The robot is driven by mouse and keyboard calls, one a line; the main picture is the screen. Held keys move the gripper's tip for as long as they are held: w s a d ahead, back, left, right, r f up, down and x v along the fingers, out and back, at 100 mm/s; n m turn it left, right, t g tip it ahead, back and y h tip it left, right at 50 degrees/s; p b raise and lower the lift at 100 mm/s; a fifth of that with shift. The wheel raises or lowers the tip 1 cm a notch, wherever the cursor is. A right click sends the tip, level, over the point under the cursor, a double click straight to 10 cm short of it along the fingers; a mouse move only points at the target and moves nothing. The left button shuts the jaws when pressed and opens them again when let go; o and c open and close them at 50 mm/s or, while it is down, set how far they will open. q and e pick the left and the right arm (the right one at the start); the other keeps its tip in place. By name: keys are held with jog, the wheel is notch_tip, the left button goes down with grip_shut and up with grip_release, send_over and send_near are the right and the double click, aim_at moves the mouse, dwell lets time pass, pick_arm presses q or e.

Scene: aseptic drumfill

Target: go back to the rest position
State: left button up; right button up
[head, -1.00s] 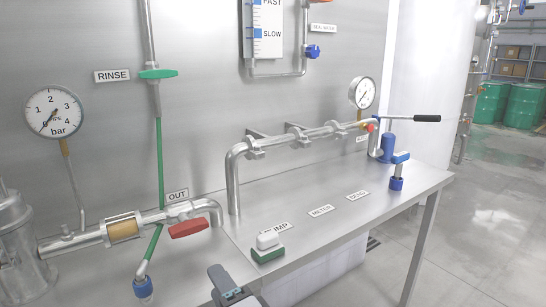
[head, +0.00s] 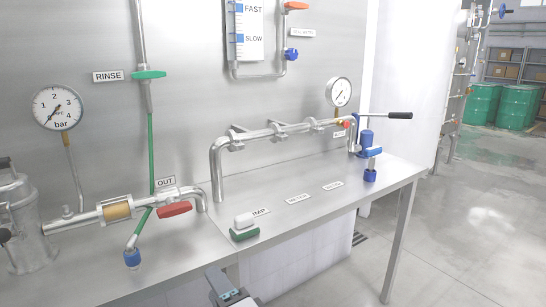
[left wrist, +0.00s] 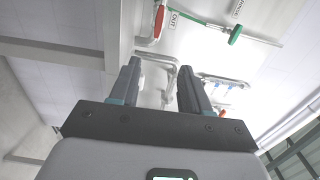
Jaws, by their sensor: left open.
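My left gripper (head: 228,284) shows at the bottom edge of the head view, in front of the front edge of the steel bench (head: 190,262). In the left wrist view my left gripper (left wrist: 160,78) has its two fingers spread with nothing between them. Beyond the fingers, bent pipes and a red handle (left wrist: 158,22) show in that view. My right gripper is not in view.
The bench carries a clear vessel (head: 28,225), a pipe with a red handle (head: 174,209), a green-and-white block (head: 244,228) and a blue fitting with a black-ended lever (head: 367,140). A gauge (head: 57,108) is at the wall. Open floor (head: 470,240) lies to the right.

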pick_arm(q)
jog(key=s+a+f+g+h, duration=0.1)
jog(key=s+a+f+g, duration=0.2)
jog(key=f, duration=0.5)
jog(key=s+a+f+g+h, duration=0.15)
jog(key=f+g, duration=0.25)
jog(key=f, duration=0.5)
jog(key=s+a+f+g+h, duration=0.1)
jog(key=s+a+f+g, duration=0.2)
jog(key=f, duration=0.5)
jog(key=s+d+f+n+g+h, duration=0.3)
jog(key=s+d+f+g+h, duration=0.1)
jog(key=s+f, duration=0.3)
jog(key=s+d+f+n+g+h, duration=0.3)
jog(key=s+f+g+h, duration=0.15)
jog(key=s+f, duration=0.3)
notch_tip(320, 180, down, 4)
jog(key=a+n+t+h, duration=0.2)
jog(key=n+t, duration=0.2)
jog(key=n, duration=0.3)
notch_tip(320, 180, up, 15)
jog(key=p, duration=1.5)
jog(key=shift+w+d+r, duration=0.15)
jog(key=shift+w+d, duration=0.05)
jog(key=shift+w, duration=0.1)
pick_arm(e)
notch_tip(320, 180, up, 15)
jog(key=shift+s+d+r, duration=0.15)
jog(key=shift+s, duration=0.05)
